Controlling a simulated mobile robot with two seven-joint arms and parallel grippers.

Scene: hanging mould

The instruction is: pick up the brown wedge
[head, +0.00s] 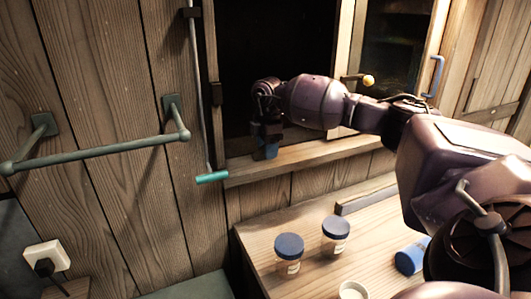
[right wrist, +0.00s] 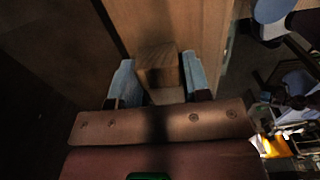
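The brown wedge (right wrist: 158,66) is a small wooden block seen in the right wrist view, between the blue fingertips of my right gripper (right wrist: 160,80). A finger lies close along each side of it, with little or no gap; I cannot tell whether they press on it. In the head view my right gripper (head: 266,150) points down at the wooden window sill (head: 300,152), in front of the dark opening. The wedge cannot be made out there. My left gripper is not in view.
Two blue-lidded jars (head: 288,255) (head: 336,236), a blue cup on its side (head: 410,256) and a white cup (head: 352,290) are on the wooden table (head: 262,262) below. A green rail (head: 100,148) and a hanging rod with a teal end (head: 212,177) are to the left.

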